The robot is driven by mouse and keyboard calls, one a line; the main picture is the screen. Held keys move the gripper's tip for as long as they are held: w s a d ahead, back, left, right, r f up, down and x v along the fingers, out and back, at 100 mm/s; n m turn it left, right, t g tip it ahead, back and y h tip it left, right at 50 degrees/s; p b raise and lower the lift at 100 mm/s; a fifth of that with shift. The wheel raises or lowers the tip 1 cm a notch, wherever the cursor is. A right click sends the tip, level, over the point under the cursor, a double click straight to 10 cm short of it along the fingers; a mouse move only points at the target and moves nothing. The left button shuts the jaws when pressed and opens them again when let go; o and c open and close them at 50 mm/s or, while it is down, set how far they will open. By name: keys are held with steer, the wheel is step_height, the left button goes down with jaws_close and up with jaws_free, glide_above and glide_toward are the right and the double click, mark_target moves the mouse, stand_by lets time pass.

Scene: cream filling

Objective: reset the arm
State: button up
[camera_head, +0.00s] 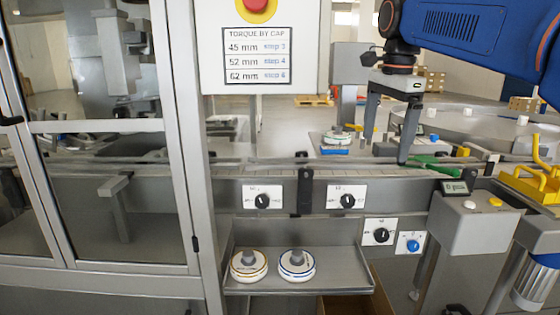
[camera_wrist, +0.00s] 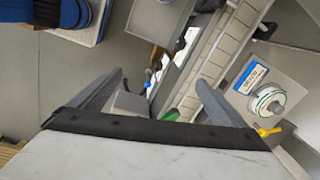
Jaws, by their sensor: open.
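My gripper (camera_head: 386,135) hangs from my blue arm at the upper right of the head view, with its two dark fingers spread apart and pointing down. Nothing shows between the fingers. In the wrist view my gripper (camera_wrist: 158,88) is also open, with the grey fingers wide apart. The gripper is above the conveyor (camera_head: 270,172), near its right part. Below it in the head view lies a green thing (camera_head: 432,161), which also shows between the fingers in the wrist view (camera_wrist: 171,115).
A tray (camera_head: 330,283) below the panel holds two round white pieces, one ringed yellow (camera_head: 249,266) and one ringed blue (camera_head: 296,265). A grey counter box (camera_head: 470,225) and a yellow bracket (camera_head: 530,184) stand at right. A torque sign (camera_head: 259,57) hangs at upper middle.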

steer(key=s+d+f+n+t, duration=0.1)
steer(key=s+d+f+n, duration=0.1)
steer(key=s+f+n, duration=0.5)
steer(key=s+d+f+n+t, duration=0.2)
steer(key=s+f+n, duration=0.5)
steer(key=s+f, duration=1.1)
step_height(320, 180, down, 6)
steer(key=shift+s+d+r+n+t, duration=0.2)
steer(key=shift+d+n+t, duration=0.1)
steer(key=shift+n, duration=0.1)
